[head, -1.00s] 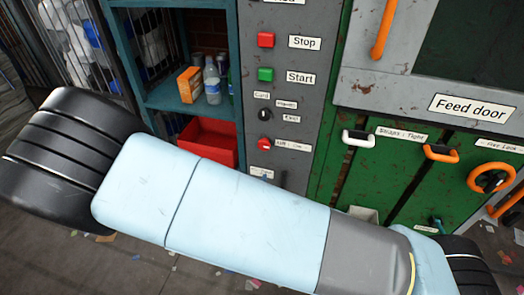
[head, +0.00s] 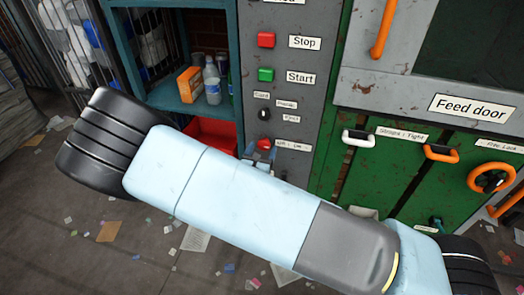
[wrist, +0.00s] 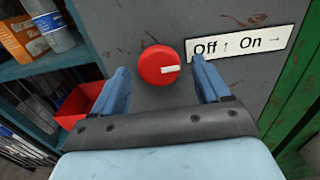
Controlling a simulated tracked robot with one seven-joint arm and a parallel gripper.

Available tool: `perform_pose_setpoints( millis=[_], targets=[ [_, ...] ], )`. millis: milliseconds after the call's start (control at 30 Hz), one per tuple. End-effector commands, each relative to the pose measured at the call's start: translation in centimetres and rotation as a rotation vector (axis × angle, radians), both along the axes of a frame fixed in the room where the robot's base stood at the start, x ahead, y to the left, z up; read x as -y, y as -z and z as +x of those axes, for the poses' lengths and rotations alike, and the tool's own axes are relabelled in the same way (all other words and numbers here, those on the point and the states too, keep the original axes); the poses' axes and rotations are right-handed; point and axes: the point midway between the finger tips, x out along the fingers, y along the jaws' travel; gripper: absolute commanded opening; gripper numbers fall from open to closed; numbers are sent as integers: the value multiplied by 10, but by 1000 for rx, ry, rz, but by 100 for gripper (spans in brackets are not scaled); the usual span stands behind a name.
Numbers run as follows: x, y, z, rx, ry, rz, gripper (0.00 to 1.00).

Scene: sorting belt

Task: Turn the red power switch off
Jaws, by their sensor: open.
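The red power switch (wrist: 158,66) is a round red knob with a white pointer mark on the grey panel. In the wrist view the mark points right, toward the side that its label (wrist: 240,45) gives as On; Off has an up arrow. In the head view the switch (head: 264,144) shows just above my gripper (head: 259,157). My gripper (wrist: 160,82) is open, with one blue finger at the knob's left and one at its right. The fingers look apart from the knob; I cannot tell how far they are from the panel.
Above the switch are a black selector knob (head: 264,114), a green Start button (head: 265,74) and a red Stop button (head: 266,40). A teal shelf (head: 165,97) with bottles and a red bin (head: 208,134) stands at left. The green feed door machine (head: 390,185) is at right.

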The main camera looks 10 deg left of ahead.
Motion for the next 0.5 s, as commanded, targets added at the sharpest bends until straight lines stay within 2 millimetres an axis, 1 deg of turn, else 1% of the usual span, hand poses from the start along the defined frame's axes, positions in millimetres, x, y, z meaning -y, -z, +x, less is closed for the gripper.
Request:
perform_pose_setpoints(
  millis=[300,367,500],
  targets=[
    [0,0,2,0,-1,0,76],
    [0,0,2,0,-1,1,71],
    [0,0,2,0,-1,1,57]
  ],
)
